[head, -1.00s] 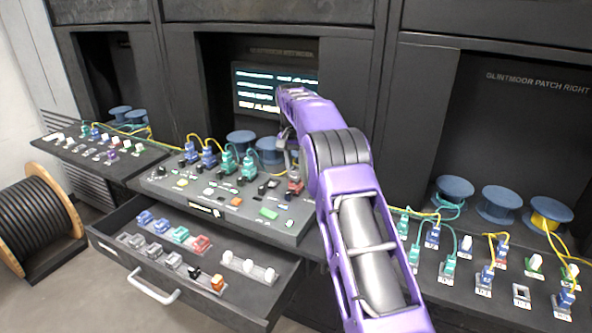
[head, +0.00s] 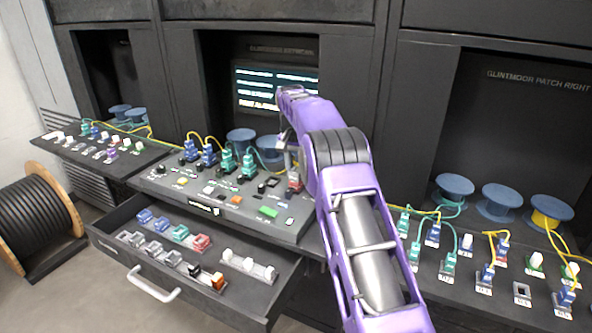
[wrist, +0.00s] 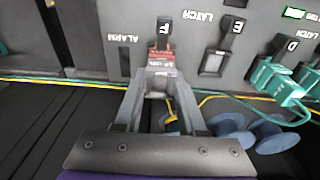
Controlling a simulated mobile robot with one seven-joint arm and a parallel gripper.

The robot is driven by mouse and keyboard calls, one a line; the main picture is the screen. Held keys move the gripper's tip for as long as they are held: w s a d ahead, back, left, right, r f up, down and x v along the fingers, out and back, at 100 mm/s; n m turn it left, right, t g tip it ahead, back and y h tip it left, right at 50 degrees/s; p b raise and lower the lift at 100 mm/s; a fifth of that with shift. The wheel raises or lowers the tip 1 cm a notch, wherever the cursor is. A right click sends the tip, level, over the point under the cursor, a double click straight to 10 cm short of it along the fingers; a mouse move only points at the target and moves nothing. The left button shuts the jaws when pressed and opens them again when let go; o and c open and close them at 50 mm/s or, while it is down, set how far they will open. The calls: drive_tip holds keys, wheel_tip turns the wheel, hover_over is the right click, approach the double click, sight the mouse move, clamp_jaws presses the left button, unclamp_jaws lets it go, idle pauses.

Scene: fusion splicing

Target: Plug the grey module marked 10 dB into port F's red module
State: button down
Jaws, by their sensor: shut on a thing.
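In the wrist view, my gripper (wrist: 157,92) is shut on a small grey module (wrist: 157,81), with one finger on each side. The marking on the grey module is not readable. The red module (wrist: 161,60) sits at the port labelled F, directly beyond the grey module. The two look lined up and very close or touching; I cannot tell how far they are engaged. In the head view, the red module (head: 295,183) shows on the console's right part, just left of my arm. My gripper's fingertips are hard to make out there.
Port E's latch (wrist: 213,60) and port D with a teal plug (wrist: 279,85) lie to the right in the wrist view. Blue spools (wrist: 270,137) and a yellow cable are near. An open drawer (head: 215,290) below the console holds several modules.

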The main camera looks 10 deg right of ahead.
drive_tip(key=shift+s+f, duration=0.15)
drive_tip(key=shift+f, duration=0.3)
drive_tip(key=c, duration=0.7)
unclamp_jaws()
drive_tip(key=o, duration=0.3)
drive_tip(key=shift+f, duration=0.15)
drive_tip(key=shift+r, duration=0.2)
